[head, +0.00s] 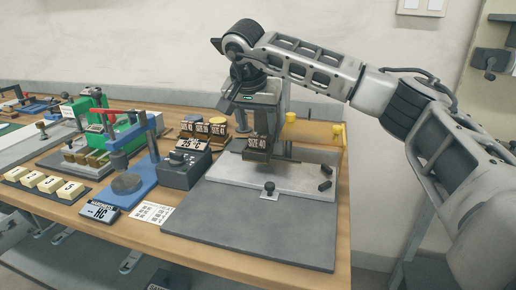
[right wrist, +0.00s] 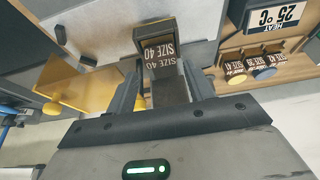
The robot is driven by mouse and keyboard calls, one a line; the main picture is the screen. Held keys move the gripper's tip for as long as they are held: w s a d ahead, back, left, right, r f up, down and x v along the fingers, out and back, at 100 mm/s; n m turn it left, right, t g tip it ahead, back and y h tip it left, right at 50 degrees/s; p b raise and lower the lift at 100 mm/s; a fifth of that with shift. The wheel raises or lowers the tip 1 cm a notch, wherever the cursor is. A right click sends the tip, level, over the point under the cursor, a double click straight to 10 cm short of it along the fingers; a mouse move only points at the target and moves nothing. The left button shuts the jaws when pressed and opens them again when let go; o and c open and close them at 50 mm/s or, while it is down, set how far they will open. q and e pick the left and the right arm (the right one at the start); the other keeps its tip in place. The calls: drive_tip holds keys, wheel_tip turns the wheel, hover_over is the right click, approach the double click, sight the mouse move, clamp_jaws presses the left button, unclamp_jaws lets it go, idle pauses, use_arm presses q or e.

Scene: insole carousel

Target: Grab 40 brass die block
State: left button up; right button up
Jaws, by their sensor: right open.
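The size 40 die block (head: 258,145), a dark brown-brass block labelled "SIZE 40", is above the light grey plate at the back of the work area. In the right wrist view the same block (right wrist: 160,55) lies between my two fingers, with its label showing twice. My right gripper (head: 260,130) comes down from above and is open around the block. I cannot tell whether either finger touches it, or what supports it underneath. My left gripper is not in view.
Other die blocks (head: 203,127) labelled with sizes stand left of my right gripper, behind a heat sign (head: 191,145). A blue press (head: 130,180) is further left. The dark front mat (head: 250,233) is clear.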

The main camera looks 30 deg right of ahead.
sight(258, 136)
drive_tip(key=x, duration=0.3)
drive_tip(key=shift+f, duration=0.2)
drive_tip(key=c, duration=0.9)
drive_tip(key=shift+r, duration=0.1)
drive_tip(key=shift+c, duration=0.2)
